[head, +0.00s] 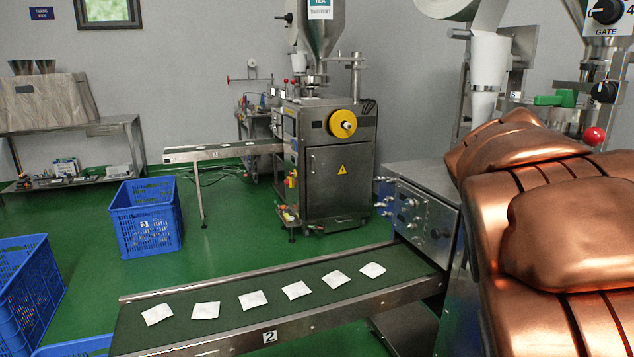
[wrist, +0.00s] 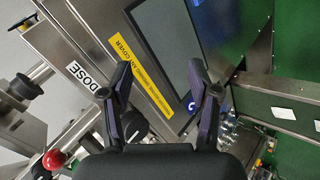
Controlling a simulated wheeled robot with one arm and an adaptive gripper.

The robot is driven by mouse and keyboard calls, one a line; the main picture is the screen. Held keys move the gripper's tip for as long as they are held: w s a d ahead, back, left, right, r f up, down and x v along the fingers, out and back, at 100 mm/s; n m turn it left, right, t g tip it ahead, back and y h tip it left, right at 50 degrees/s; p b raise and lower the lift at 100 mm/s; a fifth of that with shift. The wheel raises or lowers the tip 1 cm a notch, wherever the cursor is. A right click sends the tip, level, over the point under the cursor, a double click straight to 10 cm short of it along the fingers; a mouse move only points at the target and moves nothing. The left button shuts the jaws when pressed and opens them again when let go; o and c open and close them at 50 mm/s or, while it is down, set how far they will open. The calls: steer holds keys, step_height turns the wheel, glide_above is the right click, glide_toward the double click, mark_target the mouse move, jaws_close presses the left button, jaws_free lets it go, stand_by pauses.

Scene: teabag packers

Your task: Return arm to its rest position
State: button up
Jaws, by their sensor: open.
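My gripper (wrist: 160,88) shows in the wrist view with its two dark fingers spread apart and nothing between them. It faces a steel machine panel with a yellow label strip (wrist: 137,72), a dark screen (wrist: 172,38) and a white DOSE label (wrist: 82,75). I cannot tell whether the fingers touch the panel. My copper-coloured arm fills the right side of the head view; the gripper itself does not show there.
A conveyor (head: 240,338) marked 2 carries several white teabags (head: 251,299) at the front. Blue crates (head: 146,232) stand on the green floor at left. Another packing machine (head: 337,170) stands behind. A red knob (wrist: 54,159) sits close by in the wrist view.

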steer(key=s+a+f+n+g+y, duration=0.2)
steer(key=s+a+f+g+y, duration=0.5)
steer(key=s+a+f, duration=1.75)
step_height(320, 180, up, 24)
steer(key=t+y+p, duration=0.1)
steer(key=t+p, duration=0.1)
steer(key=p, duration=1.8)
steer(key=shift+w+a+t+y, duration=0.4)
steer(key=shift+w+a, duration=0.05)
